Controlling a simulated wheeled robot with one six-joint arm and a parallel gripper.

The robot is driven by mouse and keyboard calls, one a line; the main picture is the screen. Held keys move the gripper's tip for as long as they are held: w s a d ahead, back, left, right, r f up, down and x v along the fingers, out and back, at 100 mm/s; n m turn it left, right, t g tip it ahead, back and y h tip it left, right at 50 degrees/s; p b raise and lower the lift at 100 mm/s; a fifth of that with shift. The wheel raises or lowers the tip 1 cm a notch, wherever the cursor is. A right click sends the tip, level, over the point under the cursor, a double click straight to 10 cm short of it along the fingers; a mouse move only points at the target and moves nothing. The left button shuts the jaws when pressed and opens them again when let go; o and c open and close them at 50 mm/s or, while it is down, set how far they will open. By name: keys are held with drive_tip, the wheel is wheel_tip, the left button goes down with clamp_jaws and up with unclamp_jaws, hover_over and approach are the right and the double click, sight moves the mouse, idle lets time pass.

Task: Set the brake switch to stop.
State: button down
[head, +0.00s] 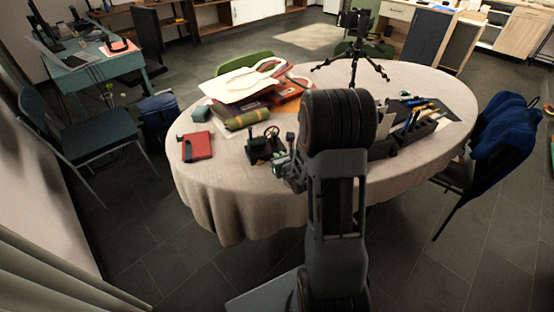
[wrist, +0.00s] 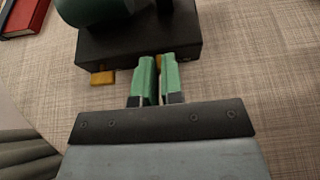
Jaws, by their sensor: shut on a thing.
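A small dark device (head: 263,147) with a wheel on top stands near the front edge of the round table. In the wrist view its black base (wrist: 110,45) carries a dark green rounded part. A yellow-orange tab (wrist: 103,77) sticks out of the base's near side, left of my gripper and apart from it. My gripper (wrist: 160,62) has green fingertips at the base's near side, shut on a small orange piece between them, mostly hidden. Which orange part is the brake switch, and any stop mark, I cannot tell. In the head view my gripper (head: 279,163) is at the device's right front.
The tablecloth (head: 230,185) is bare in front of the device. A red box (head: 197,146) lies to its left, rolled cloth and books (head: 240,117) behind. A dark organiser (head: 410,135) with pens is on the right, and a tripod (head: 352,50) stands at the back.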

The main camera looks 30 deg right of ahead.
drive_tip(key=c, duration=1.2)
unclamp_jaws()
drive_tip(key=shift+c, duration=0.2)
drive_tip(key=p+v, duration=0.2)
drive_tip(key=v, duration=0.4)
drive_tip(key=shift+r, duration=0.2)
drive_tip(key=p, duration=0.5)
drive_tip(key=shift+s+r, duration=0.15)
drive_tip(key=shift+r, duration=0.15)
drive_tip(key=p+v, duration=0.2)
drive_tip(key=p, duration=0.4)
drive_tip(key=p+v, duration=0.3)
drive_tip(key=shift+s, duration=0.45)
drive_tip(key=shift+s+p, duration=0.7)
drive_tip(key=shift+p, duration=0.4)
